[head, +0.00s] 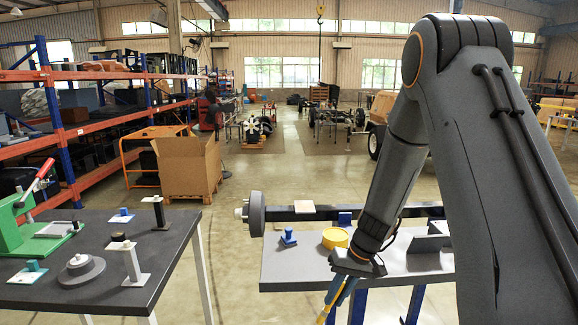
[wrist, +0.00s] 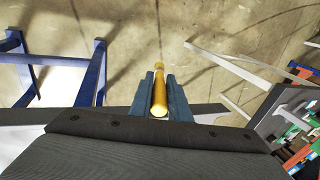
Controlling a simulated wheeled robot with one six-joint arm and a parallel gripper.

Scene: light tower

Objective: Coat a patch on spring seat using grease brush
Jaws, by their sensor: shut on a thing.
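My gripper (head: 342,290) is in front of the right-hand table, with its fingers pointing down. In the wrist view, my gripper (wrist: 154,95) is shut on the yellow handle of the grease brush (wrist: 160,92). The brush (head: 324,313) shows only as a thin yellow piece low in the head view, and its bristles cannot be made out. A dark axle beam lies along the right table, and a pale flat pad on it, which looks like the spring seat (head: 305,206), is up and left of my gripper, apart from the brush.
A yellow round tub (head: 335,238) and a small blue piece (head: 288,238) stand on the right table (head: 285,272). A wheel hub (head: 255,213) ends the beam at left. The left table (head: 40,293) holds several fixtures. Floor between the tables is clear.

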